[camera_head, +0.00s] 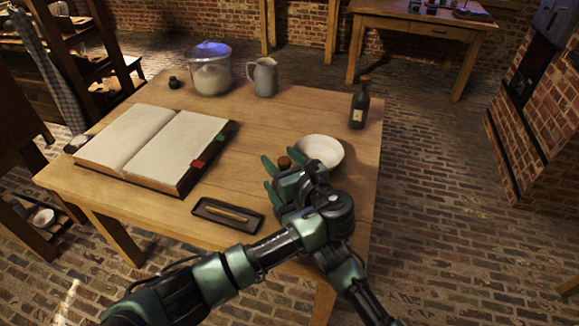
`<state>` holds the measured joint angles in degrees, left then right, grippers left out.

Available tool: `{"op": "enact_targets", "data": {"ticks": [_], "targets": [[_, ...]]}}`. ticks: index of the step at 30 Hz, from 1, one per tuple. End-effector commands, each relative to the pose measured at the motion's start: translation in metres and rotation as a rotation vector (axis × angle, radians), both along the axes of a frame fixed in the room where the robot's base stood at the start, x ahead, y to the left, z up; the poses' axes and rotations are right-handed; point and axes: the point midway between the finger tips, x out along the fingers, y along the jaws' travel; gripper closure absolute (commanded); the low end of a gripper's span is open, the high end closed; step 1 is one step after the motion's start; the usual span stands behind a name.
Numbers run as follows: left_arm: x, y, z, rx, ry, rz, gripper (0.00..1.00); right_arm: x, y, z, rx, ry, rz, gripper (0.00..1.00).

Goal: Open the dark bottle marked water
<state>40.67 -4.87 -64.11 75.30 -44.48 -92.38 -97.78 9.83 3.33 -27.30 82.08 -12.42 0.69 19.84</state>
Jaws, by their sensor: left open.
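A dark bottle (359,108) with a pale label and a brown stopper stands upright near the table's right edge, behind the white bowl. Its label is too small to read. My left gripper (287,165) is over the front right of the table, with green fingers apart. A brown round cap, like a stopper (285,162), shows between the fingers. What is under it is hidden by my gripper. I cannot tell whether the fingers touch it. My right gripper is not in view.
A white bowl (321,151) sits just behind my left gripper. A dark tray (228,216) with a stick lies at the front. An open book (150,145), a glass jar (211,72), a grey jug (264,78) and a small dark inkpot (173,83) stand on the table (300,105).

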Motion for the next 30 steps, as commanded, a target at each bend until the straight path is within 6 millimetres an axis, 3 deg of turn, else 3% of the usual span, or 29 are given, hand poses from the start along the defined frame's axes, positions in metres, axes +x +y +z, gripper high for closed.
{"op": "enact_targets", "data": {"ticks": [13,14,19,30], "targets": [[0.0105,0.0053,-0.0024,-0.002,0.000,0.000,0.46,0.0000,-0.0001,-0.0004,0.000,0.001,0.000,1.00],[0.0105,0.0053,-0.0024,-0.002,0.000,0.000,0.52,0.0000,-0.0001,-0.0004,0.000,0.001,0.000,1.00],[0.0103,0.0053,-0.0023,-0.001,0.000,0.000,0.99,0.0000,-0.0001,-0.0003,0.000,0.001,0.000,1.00],[0.0101,0.0052,-0.0018,-0.001,0.000,0.000,1.00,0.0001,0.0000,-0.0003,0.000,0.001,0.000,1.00]]}}
